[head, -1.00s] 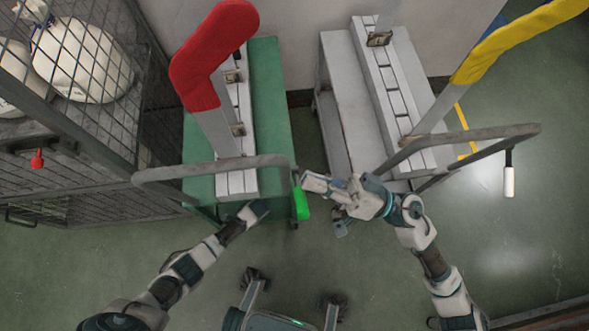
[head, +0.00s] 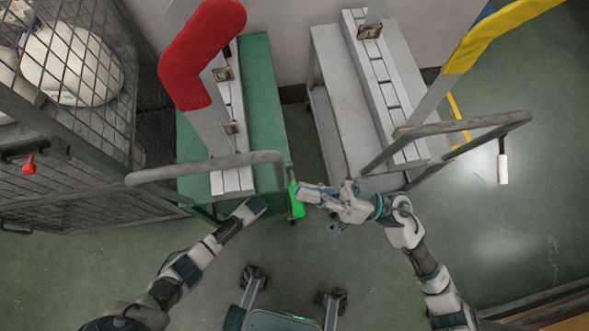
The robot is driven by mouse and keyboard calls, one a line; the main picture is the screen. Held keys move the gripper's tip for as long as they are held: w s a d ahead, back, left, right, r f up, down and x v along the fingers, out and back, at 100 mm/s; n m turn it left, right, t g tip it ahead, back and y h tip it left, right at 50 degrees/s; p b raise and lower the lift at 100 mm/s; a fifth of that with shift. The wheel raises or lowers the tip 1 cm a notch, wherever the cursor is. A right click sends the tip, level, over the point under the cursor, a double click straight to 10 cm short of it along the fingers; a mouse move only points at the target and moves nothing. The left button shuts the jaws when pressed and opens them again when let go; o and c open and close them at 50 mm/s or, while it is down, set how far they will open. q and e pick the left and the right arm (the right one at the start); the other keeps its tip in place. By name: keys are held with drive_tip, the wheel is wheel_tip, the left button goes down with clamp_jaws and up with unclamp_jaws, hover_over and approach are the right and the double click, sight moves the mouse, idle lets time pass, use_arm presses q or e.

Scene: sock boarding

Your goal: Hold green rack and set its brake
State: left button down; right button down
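The green rack (head: 265,110) is a wheeled cart left of centre, with a white block row and a red-socked board (head: 199,57) on it. Its grey push bar (head: 205,168) runs across its near end. The bright green lever (head: 296,200), apparently its brake, hangs at the near right corner. My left gripper (head: 250,208) is just below the push bar, near its right half; whether it touches the bar or is closed is unclear. My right gripper (head: 304,192) has its fingertips at the right side of the green lever, touching or nearly so; its opening cannot be made out.
A grey rack (head: 345,110) with a yellow-socked board and a white-handled lever (head: 503,168) stands to the right, a narrow gap away. A mesh cage (head: 75,150) with white sacks stands close on the left. Floor is open at the right.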

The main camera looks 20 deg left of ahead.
use_arm(q)
drive_tip(key=shift+s, duration=0.1)
drive_tip(key=shift+d, duration=0.1)
use_arm(e)
wheel_tip(320, 180, down, 8)
drive_tip(key=s+n+g+h, duration=0.1)
drive_tip(key=n+g+h, duration=0.3)
drive_tip(key=n+g, duration=0.6)
drive_tip(key=shift+d+f+n+h, duration=0.2)
drive_tip(key=shift+f+n+h, duration=0.1)
drive_tip(key=shift+n, duration=3.1)
drive_tip(key=shift+f, duration=0.2)
use_arm(q)
drive_tip(key=shift+d, duration=0.1)
use_arm(e)
drive_tip(key=shift+r, duration=0.1)
use_arm(q)
drive_tip(key=shift+f, duration=0.1)
use_arm(e)
drive_tip(key=w+d, duration=0.4)
drive_tip(key=d, duration=0.4)
drive_tip(key=shift+w+d+f, duration=0.2)
drive_tip(key=shift+w+f, duration=0.1)
drive_tip(key=shift+f, duration=0.1)
